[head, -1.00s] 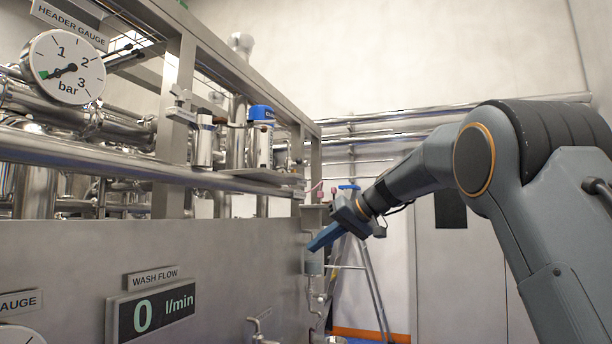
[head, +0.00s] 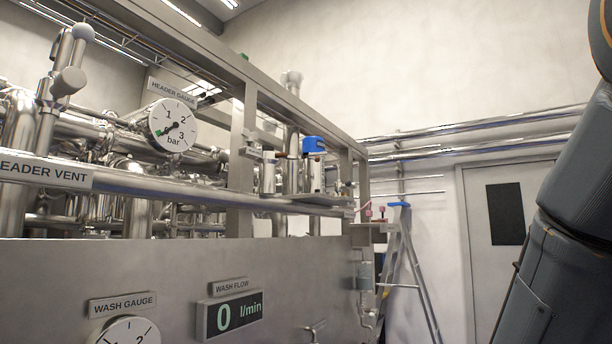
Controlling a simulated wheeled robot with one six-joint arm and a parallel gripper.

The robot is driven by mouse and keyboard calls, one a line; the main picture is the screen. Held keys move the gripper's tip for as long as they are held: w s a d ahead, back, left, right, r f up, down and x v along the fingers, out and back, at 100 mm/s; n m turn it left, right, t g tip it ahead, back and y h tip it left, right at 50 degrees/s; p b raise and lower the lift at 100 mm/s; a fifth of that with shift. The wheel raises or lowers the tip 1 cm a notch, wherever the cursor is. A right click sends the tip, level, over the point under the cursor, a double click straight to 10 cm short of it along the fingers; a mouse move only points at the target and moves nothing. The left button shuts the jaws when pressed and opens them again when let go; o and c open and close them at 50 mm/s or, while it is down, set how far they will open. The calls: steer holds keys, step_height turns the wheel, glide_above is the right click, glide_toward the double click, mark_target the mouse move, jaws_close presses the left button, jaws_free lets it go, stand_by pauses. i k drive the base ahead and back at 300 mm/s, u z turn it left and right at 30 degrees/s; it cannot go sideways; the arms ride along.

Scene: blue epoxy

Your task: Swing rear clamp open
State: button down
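I cannot pick out the rear clamp for certain. Two upright steel cylinders stand close together on a small shelf (head: 281,203) by the frame post. The right one carries a blue cap (head: 313,145); the left cylinder (head: 291,176) has a brownish part near its top. A small steel bracket (head: 258,154) sits on the post to their left. Any clamp there is too small to tell open from shut. My arm shows only as links along the right edge. My gripper is out of view.
A steel panel (head: 180,275) with a wash flow display (head: 232,314) fills the lower left. A long pipe (head: 150,184) crosses in front of the pipework. A header gauge (head: 173,125) hangs above. A stepladder (head: 408,265) stands beyond the panel's right end, near a door.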

mark_target(305, 156)
steer(key=u, duration=1.45)
steer(key=i, duration=0.7)
steer(key=z, duration=1.65)
